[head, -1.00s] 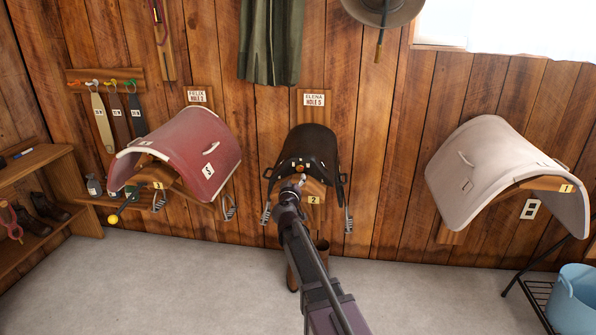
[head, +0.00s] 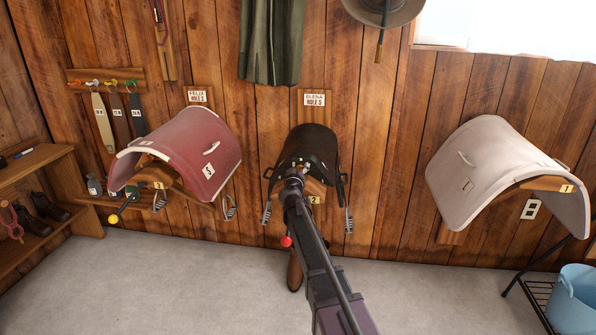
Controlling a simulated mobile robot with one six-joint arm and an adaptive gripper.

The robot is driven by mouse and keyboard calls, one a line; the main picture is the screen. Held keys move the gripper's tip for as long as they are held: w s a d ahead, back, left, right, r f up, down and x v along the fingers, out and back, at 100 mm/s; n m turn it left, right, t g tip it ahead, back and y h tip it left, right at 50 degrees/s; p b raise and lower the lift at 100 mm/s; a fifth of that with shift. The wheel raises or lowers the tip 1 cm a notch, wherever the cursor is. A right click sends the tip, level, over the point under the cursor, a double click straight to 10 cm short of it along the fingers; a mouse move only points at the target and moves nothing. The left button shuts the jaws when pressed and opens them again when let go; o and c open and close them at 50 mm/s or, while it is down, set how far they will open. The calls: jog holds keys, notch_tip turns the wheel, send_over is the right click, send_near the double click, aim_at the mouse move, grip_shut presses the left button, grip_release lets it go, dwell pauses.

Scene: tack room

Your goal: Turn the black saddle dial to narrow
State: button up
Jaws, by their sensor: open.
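The black saddle (head: 312,142) sits on the middle wall rack, marked 2, under a sign reading ELENA HOLE 5. Its front arch faces me. My gripper (head: 294,174) is at that front arch, seen from behind and very small. My arm covers the dial and the lower front of the saddle, so the dial's setting is hidden. I cannot tell whether my gripper touches the dial. A red ball tip (head: 286,241) shows just left of my arm, below the saddle; what it belongs to is hidden.
A red saddle (head: 190,140) with a yellow-tipped rod (head: 114,218) hangs at left, and a pale saddle (head: 490,165) at right. A brown boot (head: 295,270) stands below the black saddle. A blue bucket (head: 577,300) is at far right. The floor is otherwise clear.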

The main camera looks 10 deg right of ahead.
grip_shut()
jog(key=shift+n, duration=0.4)
jog(key=n, duration=0.3)
jog(key=shift+n, duration=0.3)
jog(key=n, duration=0.5)
jog(key=shift+w, duration=0.1)
jog(key=n, duration=0.5)
jog(key=shift+f, duration=0.1)
jog(key=n, duration=0.4)
jog(key=shift+n, duration=0.3)
